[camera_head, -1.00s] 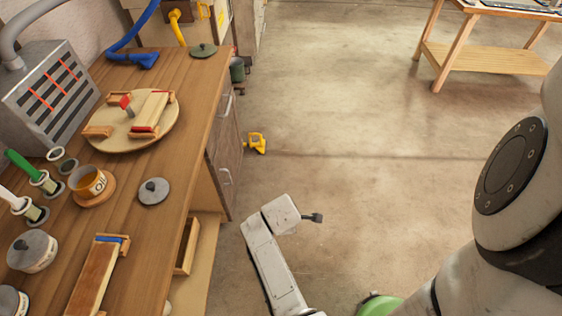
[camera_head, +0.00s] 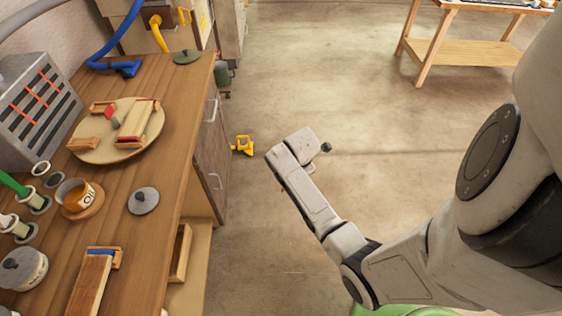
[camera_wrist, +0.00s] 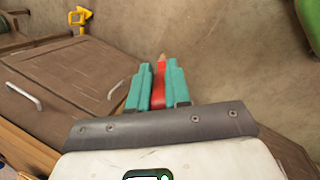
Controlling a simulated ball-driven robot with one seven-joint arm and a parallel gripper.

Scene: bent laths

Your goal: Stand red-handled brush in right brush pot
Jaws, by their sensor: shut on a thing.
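My gripper (camera_wrist: 158,84) shows in the wrist view with teal fingers shut on the red-handled brush (camera_wrist: 159,90). The red handle lies between the fingers and a tan end sticks out past them. In the head view the end of my arm is over the floor, right of the workbench; fingers and brush cannot be made out there. At the bench's left, a pot (camera_head: 36,203) holds a green-handled brush (camera_head: 12,183). A pot in front of it (camera_head: 22,232) holds a pale-handled brush, partly cut off. Behind them the right brush pot (camera_head: 40,168) looks empty.
On the workbench (camera_head: 150,195) an oil cup (camera_head: 78,197), a grey lid (camera_head: 143,200) and a round board with wooden blocks (camera_head: 90,152) stand near the pots. A slotted grey box (camera_head: 35,105) is behind. The floor right of the bench is mostly clear.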

